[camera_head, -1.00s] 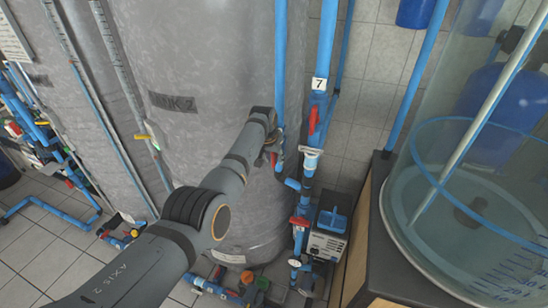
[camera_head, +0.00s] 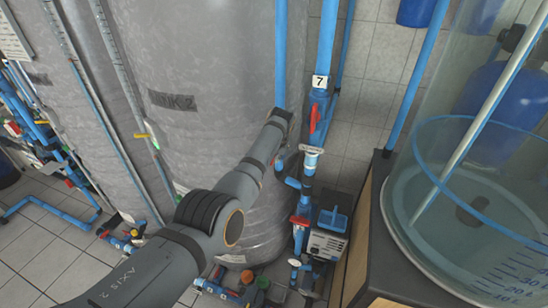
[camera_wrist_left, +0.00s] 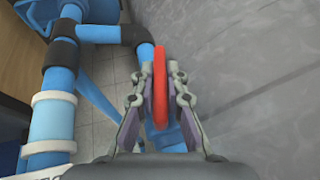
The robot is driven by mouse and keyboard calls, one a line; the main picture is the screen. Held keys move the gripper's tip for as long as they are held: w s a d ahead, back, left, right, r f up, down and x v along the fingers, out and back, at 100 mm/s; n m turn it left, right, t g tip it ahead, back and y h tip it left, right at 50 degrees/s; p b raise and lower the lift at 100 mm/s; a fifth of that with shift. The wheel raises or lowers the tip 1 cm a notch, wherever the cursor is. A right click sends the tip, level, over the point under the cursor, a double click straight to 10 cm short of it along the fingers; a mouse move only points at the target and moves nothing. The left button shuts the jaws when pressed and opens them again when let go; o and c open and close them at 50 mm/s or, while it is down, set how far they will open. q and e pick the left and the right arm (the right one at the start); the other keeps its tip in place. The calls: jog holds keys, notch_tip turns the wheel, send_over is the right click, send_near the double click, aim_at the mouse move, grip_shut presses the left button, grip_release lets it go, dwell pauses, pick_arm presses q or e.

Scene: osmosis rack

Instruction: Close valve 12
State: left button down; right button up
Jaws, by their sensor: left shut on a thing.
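In the left wrist view, a red valve lever (camera_wrist_left: 160,88) stands between the two fingers of my left gripper (camera_wrist_left: 158,80). The fingers are shut on it. A blue pipe part (camera_wrist_left: 165,135) shows below the lever. No number tag is readable there, so I cannot tell from the picture whether this is valve 12. In the head view, my left arm reaches in front of the grey tank (camera_head: 205,60) to the blue vertical pipe (camera_head: 281,50); my arm mostly hides the gripper and lever there. My right gripper is not in view.
Right of my left wrist, another blue pipe carries a tag "7" (camera_head: 319,81) and a red lever (camera_head: 314,118). A lower red lever (camera_head: 299,220) and a pump box (camera_head: 327,243) stand below. A clear water tank (camera_head: 470,200) fills the right side.

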pick_arm(q)
jog(key=c, duration=1.4)
grip_release()
notch_tip(320, 180, up, 10)
